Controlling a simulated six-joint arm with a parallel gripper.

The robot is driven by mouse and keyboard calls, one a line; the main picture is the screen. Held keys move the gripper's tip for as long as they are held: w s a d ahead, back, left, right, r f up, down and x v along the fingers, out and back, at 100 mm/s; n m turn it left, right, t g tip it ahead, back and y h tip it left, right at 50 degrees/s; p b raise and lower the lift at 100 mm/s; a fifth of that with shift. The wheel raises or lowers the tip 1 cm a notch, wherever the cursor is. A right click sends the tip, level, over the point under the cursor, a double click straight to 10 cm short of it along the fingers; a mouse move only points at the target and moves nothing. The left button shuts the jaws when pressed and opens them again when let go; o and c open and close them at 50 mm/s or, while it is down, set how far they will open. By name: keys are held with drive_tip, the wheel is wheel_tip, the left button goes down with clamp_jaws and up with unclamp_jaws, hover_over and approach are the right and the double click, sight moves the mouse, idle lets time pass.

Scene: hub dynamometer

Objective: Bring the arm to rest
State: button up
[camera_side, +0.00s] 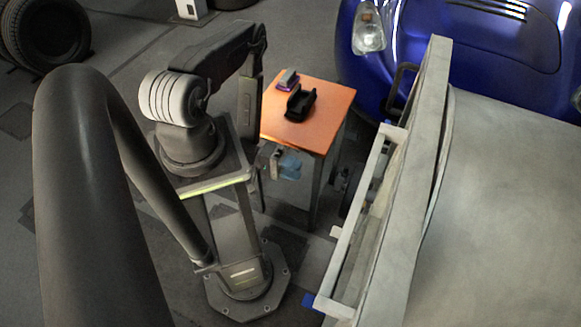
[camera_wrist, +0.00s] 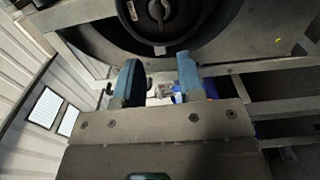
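My arm stands on its pedestal in the side view, with the forearm bent over and the wrist hanging down at the near side of the orange-topped table. My gripper (camera_side: 285,165) is low beside the table's front edge, small and partly unclear there. In the wrist view, the two blue fingers of my gripper (camera_wrist: 160,78) stand apart with a gap between them. I see nothing held in that gap; only background shows through it.
The orange table (camera_side: 325,115) carries a black holder (camera_side: 299,103) and a small grey-and-purple item (camera_side: 288,79). A grey frame (camera_side: 405,190) stands to the right, before a blue car (camera_side: 470,60). A thick dark post (camera_side: 85,200) fills the left foreground.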

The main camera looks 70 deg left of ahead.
drive_tip(key=shift+s+a, duration=0.3)
drive_tip(key=shift+a, duration=0.05)
drive_tip(key=w+a+r+m+g+y, duration=0.2)
drive_tip(key=w+a+r+m+y, duration=0.15)
drive_tip(key=w, duration=0.35)
drive_tip(key=w+a+r+m+g+y, duration=0.25)
drive_tip(key=w+a+y, duration=0.2)
drive_tip(key=w, duration=0.25)
drive_tip(key=w+a+r+m+y, duration=0.1)
drive_tip(key=w+r+y, duration=0.2)
drive_tip(key=r, duration=0.5)
drive_tip(key=w+a+r+y, duration=0.1)
drive_tip(key=w+r+y, duration=0.15)
drive_tip(key=r, duration=0.65)
drive_tip(key=s+d+r+y, duration=0.1)
drive_tip(key=s+d+r, duration=0.3)
drive_tip(key=r, duration=0.3)
drive_tip(key=s+d+r+y, duration=0.2)
drive_tip(key=s+d+r, duration=0.15)
drive_tip(key=r, duration=0.35)
drive_tip(key=s+d+r+m+g+h, duration=0.2)
drive_tip(key=s+d+r, duration=0.3)
drive_tip(key=s+d, duration=0.5)
drive_tip(key=s+h, duration=0.1)
drive_tip(key=s, duration=0.3)
drive_tip(key=shift+d+g+h, duration=0.3)
drive_tip(key=shift+g+h, duration=0.05)
